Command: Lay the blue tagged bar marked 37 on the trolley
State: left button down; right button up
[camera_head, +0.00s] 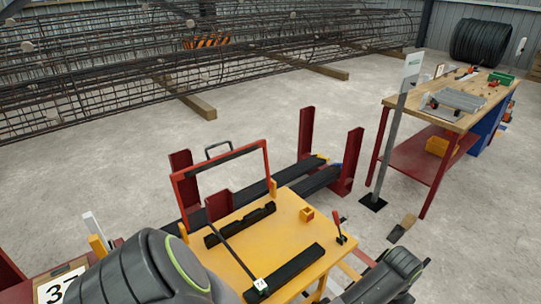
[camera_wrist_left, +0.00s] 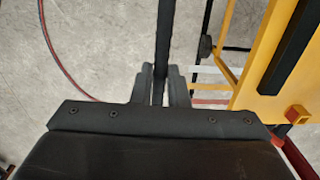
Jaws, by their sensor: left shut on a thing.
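My left gripper (camera_wrist_left: 160,85) is shut on a dark bar (camera_wrist_left: 164,35) in the left wrist view. The bar runs straight away from the fingers, over the floor beside the yellow trolley; no tag or number shows on it there. In the head view the trolley (camera_head: 228,266) has two black rests. A thin dark bar (camera_head: 238,258) with a small white tag (camera_head: 261,285) crosses its top; I cannot tell if it touches. A white plate reading 37 (camera_head: 62,287) shows at bottom left; its attachment is unclear. My right gripper is not visible.
A small orange box (camera_head: 306,213) and a red lever (camera_head: 338,222) sit at the trolley's right side. Red posts (camera_head: 305,133) and a red frame (camera_head: 222,160) stand behind it. A workbench (camera_head: 440,115) stands at the right, a rebar cage (camera_head: 200,60) at the back. Open floor lies between.

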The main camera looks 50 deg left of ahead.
aim_at(283, 229)
jog(key=i+j, duration=0.15)
jog(key=i, duration=0.5)
jog(key=i+j, duration=0.15)
jog(key=i, duration=0.5)
jog(key=i+u, duration=0.1)
jog(key=u, duration=0.3)
jog(key=i+u, duration=0.1)
jog(key=u, duration=0.3)
jog(key=i+u, duration=0.1)
jog(key=u, duration=0.3)
jog(key=i+j+u, duration=0.1)
jog(key=u, duration=0.6)
jog(key=j, duration=0.1)
